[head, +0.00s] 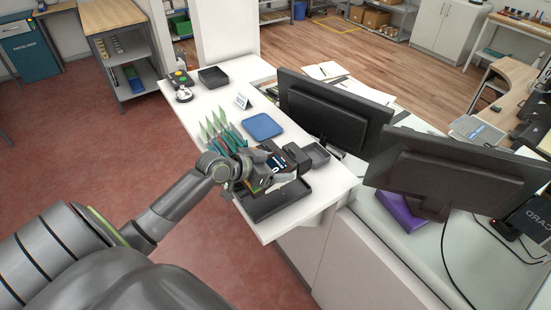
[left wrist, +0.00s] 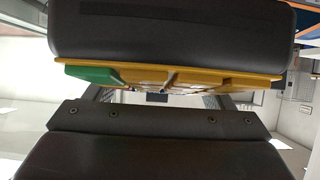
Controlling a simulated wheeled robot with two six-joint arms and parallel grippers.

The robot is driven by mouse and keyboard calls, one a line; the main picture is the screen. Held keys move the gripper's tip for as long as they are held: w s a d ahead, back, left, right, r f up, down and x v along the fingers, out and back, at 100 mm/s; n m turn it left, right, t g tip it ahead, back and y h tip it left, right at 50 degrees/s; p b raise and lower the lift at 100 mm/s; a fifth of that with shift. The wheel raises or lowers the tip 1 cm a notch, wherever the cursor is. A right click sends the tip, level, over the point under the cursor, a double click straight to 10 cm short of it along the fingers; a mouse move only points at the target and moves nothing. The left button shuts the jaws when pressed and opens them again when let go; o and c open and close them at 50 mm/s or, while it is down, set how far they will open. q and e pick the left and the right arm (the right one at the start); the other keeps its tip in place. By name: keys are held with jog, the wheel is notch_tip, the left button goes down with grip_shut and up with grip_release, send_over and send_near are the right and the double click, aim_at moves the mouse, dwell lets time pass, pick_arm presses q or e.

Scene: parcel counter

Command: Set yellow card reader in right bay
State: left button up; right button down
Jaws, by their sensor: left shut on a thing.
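My left gripper (head: 276,170) is over the dark tray (head: 262,212) near the front end of the white counter. In the left wrist view, the yellow card reader (left wrist: 190,82) is seen edge-on between the dark finger pads, with a green key at its left end. The left gripper (left wrist: 160,100) is shut on it. In the head view my gripper and wrist hide most of the reader and much of the tray, so I cannot tell the bays apart or whether the reader touches the tray. My right gripper is out of view.
A blue tray (head: 262,126) lies on the counter behind the gripper. Green pointed leaflets (head: 222,135) stand beside my wrist. A small grey tray (head: 316,154) and two monitors (head: 333,108) are to the right.

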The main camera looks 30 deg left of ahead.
pick_arm(q)
jog(key=shift+f+b, duration=0.25)
jog(key=shift+b, duration=0.05)
jog(key=shift+f+b, duration=0.55)
jog(key=shift+f, duration=0.05)
notch_tip(320, 180, down, 4)
jog(key=b, duration=0.3)
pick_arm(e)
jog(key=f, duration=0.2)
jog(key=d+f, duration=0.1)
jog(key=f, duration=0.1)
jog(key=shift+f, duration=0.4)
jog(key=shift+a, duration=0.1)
pick_arm(q)
jog(key=shift+f+b, duration=1.05)
jog(key=shift+b, duration=0.1)
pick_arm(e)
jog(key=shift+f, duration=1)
pick_arm(q)
jog(key=o, duration=1.3)
jog(key=shift+f, duration=0.1)
jog(key=shift+c, duration=0.2)
jog(key=shift+s, duration=0.1)
